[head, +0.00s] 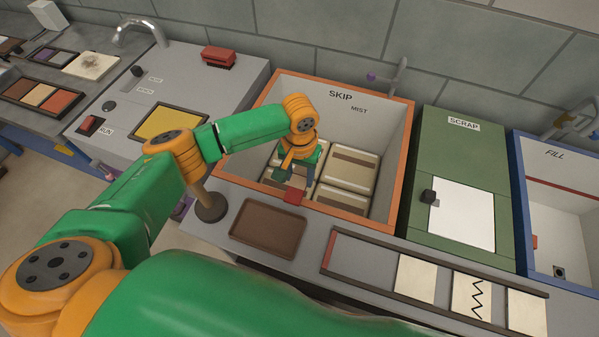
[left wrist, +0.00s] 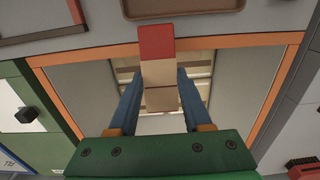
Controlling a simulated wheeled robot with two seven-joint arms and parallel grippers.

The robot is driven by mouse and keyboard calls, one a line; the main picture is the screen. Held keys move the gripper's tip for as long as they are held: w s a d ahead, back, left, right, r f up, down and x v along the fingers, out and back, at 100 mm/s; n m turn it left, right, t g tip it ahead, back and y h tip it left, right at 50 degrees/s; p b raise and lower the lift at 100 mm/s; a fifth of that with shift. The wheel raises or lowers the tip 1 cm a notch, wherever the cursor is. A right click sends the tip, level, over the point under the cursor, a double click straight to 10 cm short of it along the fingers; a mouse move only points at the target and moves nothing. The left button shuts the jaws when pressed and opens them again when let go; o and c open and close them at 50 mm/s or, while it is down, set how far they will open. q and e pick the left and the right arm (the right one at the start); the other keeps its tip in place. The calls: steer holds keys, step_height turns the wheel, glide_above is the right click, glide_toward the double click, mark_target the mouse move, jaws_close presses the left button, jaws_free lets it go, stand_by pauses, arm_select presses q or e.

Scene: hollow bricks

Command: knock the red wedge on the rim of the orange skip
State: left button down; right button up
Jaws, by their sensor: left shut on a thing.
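The orange skip (head: 263,102) is an open box with an orange rim and several pale bricks (head: 350,168) inside. My left gripper (head: 298,176) reaches down over the front part of the skip, shut on the red wedge (head: 293,196). In the left wrist view, the wedge's tan body (left wrist: 160,75) sits between the blue fingers (left wrist: 190,98), and its red end (left wrist: 156,42) points out across the orange rim (left wrist: 225,41). In the head view the red end overlaps the front rim; whether it touches, I cannot tell. My right gripper is not in view.
A brown tray (head: 268,228) lies in front of the skip, with a round-footed post (head: 210,208) left of it. A rail with pale tiles (head: 415,279) lies front right. The green scrap unit (head: 455,150) and blue-rimmed fill basin (head: 517,190) stand right. A tap (head: 395,78) rises behind.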

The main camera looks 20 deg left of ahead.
mark_target(300, 188)
arm_select(q)
steer(key=shift+f, duration=0.25)
step_height(300, 188, down, 5)
steer(key=b, duration=0.4)
steer(key=shift+f, duration=0.3)
step_height(300, 188, up, 6)
steer(key=p, duration=0.7)
steer(key=shift+f, duration=0.15)
